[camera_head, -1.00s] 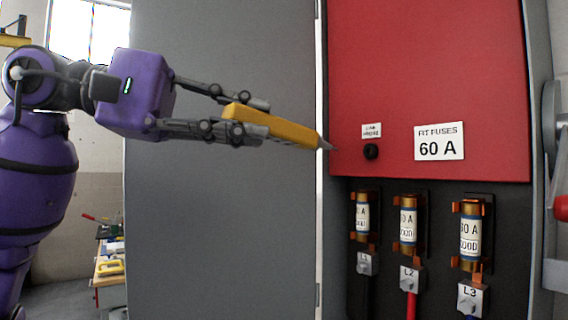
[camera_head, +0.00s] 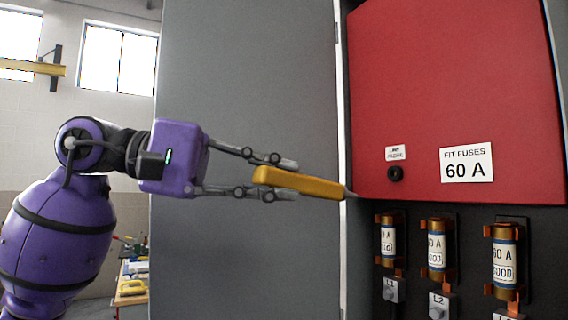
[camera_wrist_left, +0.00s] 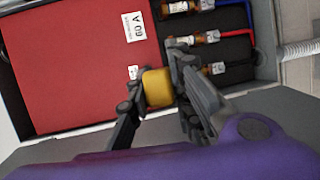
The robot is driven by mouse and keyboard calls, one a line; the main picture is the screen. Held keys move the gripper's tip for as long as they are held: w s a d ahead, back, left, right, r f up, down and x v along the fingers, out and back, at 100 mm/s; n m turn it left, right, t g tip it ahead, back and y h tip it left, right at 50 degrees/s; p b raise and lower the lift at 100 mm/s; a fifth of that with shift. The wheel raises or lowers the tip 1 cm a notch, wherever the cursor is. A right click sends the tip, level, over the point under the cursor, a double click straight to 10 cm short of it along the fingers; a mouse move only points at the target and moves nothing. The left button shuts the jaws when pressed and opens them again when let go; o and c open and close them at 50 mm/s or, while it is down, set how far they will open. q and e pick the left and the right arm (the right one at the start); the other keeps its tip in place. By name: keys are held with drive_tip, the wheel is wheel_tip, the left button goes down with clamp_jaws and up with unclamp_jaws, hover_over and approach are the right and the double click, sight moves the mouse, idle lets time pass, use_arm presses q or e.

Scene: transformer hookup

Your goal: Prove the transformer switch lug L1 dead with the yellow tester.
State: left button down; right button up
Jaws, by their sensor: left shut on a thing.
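The yellow tester (camera_head: 305,183) is held in my left gripper (camera_head: 280,178), its thin grey tip pointing right toward the red panel's lower left corner. The tester (camera_wrist_left: 158,88) also shows between the fingers in the left wrist view. Lug L1 (camera_head: 391,290) is a grey block with a label below the leftmost fuse, below and to the right of the tester's tip and apart from it. Lug L2 (camera_head: 440,305) sits right of it, and lug L3 (camera_head: 508,315) is cut by the bottom edge. My right gripper is not in view.
The grey cabinet door (camera_head: 240,80) is behind my gripper. A workbench (camera_head: 133,285) stands at the back left.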

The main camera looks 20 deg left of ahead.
use_arm(q)
wheel_tip(320, 180, down, 17)
drive_tip(key=t+y+b, duration=0.1)
drive_tip(key=t, duration=0.2)
drive_tip(key=x, duration=0.7)
drive_tip(key=shift+w+r+p, duration=0.25)
drive_tip(key=shift+w+p, duration=0.15)
drive_tip(key=shift+w, duration=0.15)
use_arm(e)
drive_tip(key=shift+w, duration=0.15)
use_arm(q)
drive_tip(key=shift+a, duration=0.1)
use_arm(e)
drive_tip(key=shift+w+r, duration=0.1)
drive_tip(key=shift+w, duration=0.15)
use_arm(q)
drive_tip(key=shift+w, duration=0.15)
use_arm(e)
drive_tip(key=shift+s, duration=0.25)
use_arm(q)
drive_tip(key=shift+w+d, duration=0.1)
drive_tip(key=shift+d, duration=0.1)
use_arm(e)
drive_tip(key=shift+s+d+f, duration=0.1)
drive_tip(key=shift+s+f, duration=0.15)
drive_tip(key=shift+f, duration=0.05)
